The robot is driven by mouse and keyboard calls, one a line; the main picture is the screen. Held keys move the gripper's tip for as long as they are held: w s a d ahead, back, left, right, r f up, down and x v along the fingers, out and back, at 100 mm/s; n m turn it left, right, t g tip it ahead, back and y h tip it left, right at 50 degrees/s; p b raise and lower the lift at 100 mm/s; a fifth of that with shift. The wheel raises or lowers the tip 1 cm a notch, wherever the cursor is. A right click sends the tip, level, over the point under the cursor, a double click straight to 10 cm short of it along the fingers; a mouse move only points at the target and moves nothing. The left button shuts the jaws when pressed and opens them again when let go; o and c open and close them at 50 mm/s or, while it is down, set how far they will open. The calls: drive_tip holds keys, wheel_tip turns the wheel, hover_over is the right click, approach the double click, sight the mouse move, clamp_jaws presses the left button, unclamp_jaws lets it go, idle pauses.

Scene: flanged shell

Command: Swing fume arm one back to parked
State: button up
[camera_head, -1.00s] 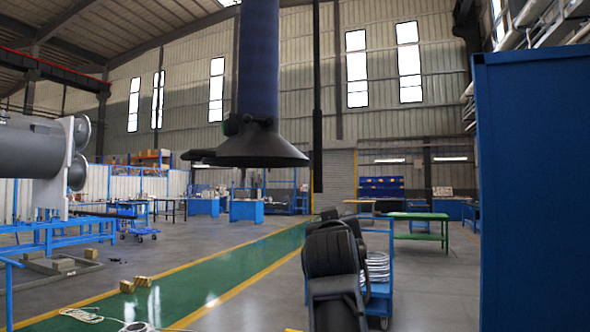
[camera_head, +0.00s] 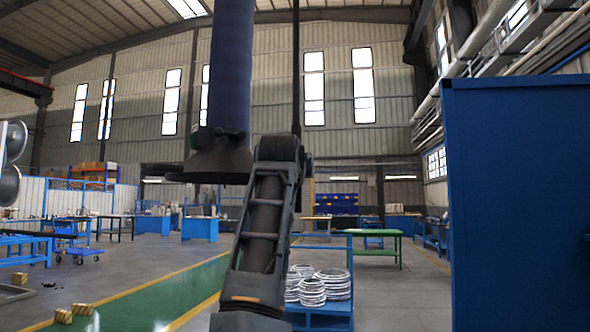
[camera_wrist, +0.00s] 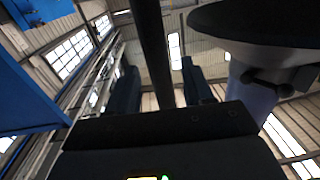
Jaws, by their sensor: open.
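The fume arm shows as a thick dark-blue hose (camera_head: 230,75) hanging from above, with a black hood (camera_head: 217,160) at its lower end, left of my arm in the head view. In the wrist view the hood (camera_wrist: 265,22) fills the upper right, with the blue hose (camera_wrist: 250,98) by it. A thin black pole (camera_head: 296,60) hangs right of the hose. In the wrist view a dark bar (camera_wrist: 152,45) passes between the two fingers of my gripper (camera_wrist: 160,88), which is open. I cannot tell whether the fingers touch it. My arm hides the gripper in the head view.
A tall blue cabinet (camera_head: 520,200) stands close on the right. A blue cart (camera_head: 335,312) with coiled metal rings (camera_head: 331,285) is behind my arm.

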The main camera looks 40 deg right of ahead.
drive_tip(key=shift+x, duration=1.4)
drive_tip(key=shift+c, duration=0.3)
clamp_jaws()
